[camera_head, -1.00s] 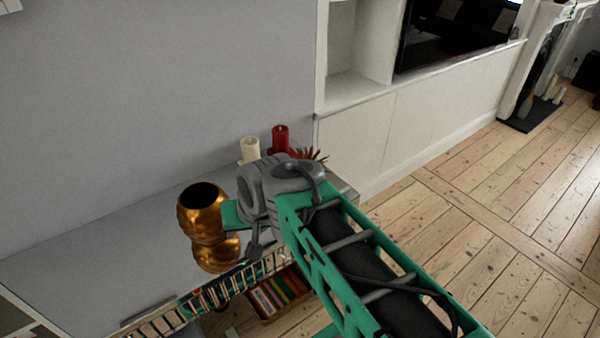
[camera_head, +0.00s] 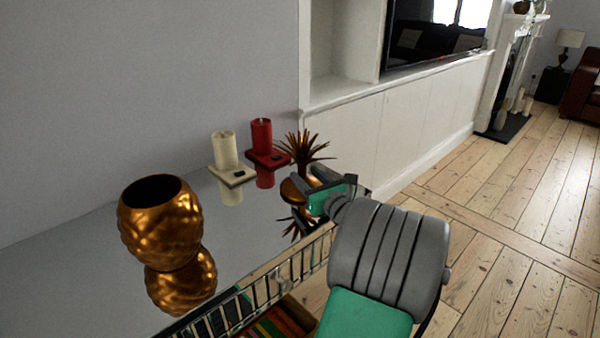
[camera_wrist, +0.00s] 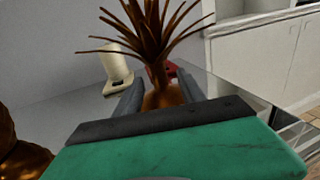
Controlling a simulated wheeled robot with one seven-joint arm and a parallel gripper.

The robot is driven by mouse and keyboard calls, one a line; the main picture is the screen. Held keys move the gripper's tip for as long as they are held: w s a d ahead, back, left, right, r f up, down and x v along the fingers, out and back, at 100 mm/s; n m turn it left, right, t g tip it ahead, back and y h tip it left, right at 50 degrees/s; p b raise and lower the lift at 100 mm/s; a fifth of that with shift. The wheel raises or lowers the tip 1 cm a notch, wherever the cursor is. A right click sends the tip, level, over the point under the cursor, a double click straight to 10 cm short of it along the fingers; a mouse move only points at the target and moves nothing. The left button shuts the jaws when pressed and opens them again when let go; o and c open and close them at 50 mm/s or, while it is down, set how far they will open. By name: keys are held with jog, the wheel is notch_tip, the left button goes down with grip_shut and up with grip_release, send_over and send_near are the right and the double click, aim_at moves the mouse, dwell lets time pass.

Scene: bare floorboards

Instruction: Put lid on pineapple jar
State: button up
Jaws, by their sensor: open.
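The golden pineapple jar (camera_head: 160,230) stands upright and open-topped on the glossy cabinet top, left of my gripper. Its edge also shows at the lower left of the wrist view (camera_wrist: 20,158). The lid (camera_head: 305,148), a copper dome with spiky leaves, sits on the cabinet top near its right end. My gripper (camera_head: 306,190) is low beside the lid, partly hiding its dome. In the wrist view the open fingers stand on either side of the lid's dome (camera_wrist: 162,97), its leaves rising above them. I cannot tell whether they touch it.
A cream candle (camera_head: 224,150) and a red candle (camera_head: 262,136) stand behind the lid on small square bases, close to the wall. The mirror-like cabinet top (camera_head: 90,270) is clear left of the jar.

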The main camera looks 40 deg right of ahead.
aim_at(304, 174)
jog(key=x, duration=0.3)
jog(key=shift+w+f, duration=0.15)
grip_shut()
dwell(0.6)
